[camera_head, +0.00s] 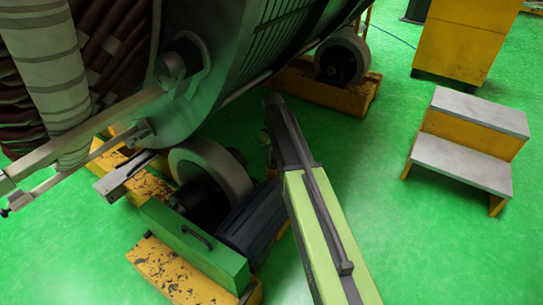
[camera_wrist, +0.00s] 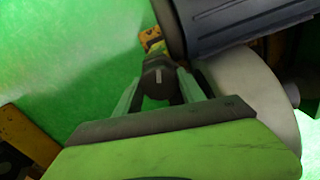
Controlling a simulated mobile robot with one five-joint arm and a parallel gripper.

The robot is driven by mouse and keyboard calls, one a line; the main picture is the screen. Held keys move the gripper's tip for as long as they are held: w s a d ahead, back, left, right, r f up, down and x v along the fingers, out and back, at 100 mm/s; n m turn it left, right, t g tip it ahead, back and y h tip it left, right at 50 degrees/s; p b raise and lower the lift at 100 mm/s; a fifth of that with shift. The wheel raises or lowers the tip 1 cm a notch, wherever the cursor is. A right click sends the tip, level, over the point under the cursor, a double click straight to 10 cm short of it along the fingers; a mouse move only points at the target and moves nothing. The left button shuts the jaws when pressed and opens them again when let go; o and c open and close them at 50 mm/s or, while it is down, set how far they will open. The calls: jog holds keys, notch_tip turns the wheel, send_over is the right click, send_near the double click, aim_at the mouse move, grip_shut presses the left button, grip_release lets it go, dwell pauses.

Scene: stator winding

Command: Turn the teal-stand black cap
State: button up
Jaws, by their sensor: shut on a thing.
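The black cap (camera_wrist: 158,68) shows in the middle of the wrist view, with a short pale mark on its near face. My gripper (camera_wrist: 160,90) is shut on it, with dark fingers on either side. Teal-green slanted parts (camera_wrist: 126,100) flank the cap; I cannot tell how the cap joins the stand. In the head view my arm reaches up from the bottom right, and the cap cannot be made out there. The cap's far side is hidden.
A grey wheel (camera_head: 210,170) and a dark motor (camera_head: 252,222) stand close left of my arm, below the large stator drum (camera_head: 235,65). The motor's ribbed body (camera_wrist: 235,22) is near the cap. Grey-topped steps (camera_head: 465,160) stand right; green floor between is clear.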

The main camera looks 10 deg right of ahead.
jog(key=shift+s, duration=0.15)
dwell(0.4)
jog(key=shift+m, duration=0.5)
jog(key=m, duration=0.6)
jog(key=shift+m, duration=0.3)
jog(key=m, duration=0.4)
jog(key=shift+m, duration=0.3)
jog(key=m, duration=0.4)
jog(key=shift+m, duration=0.3)
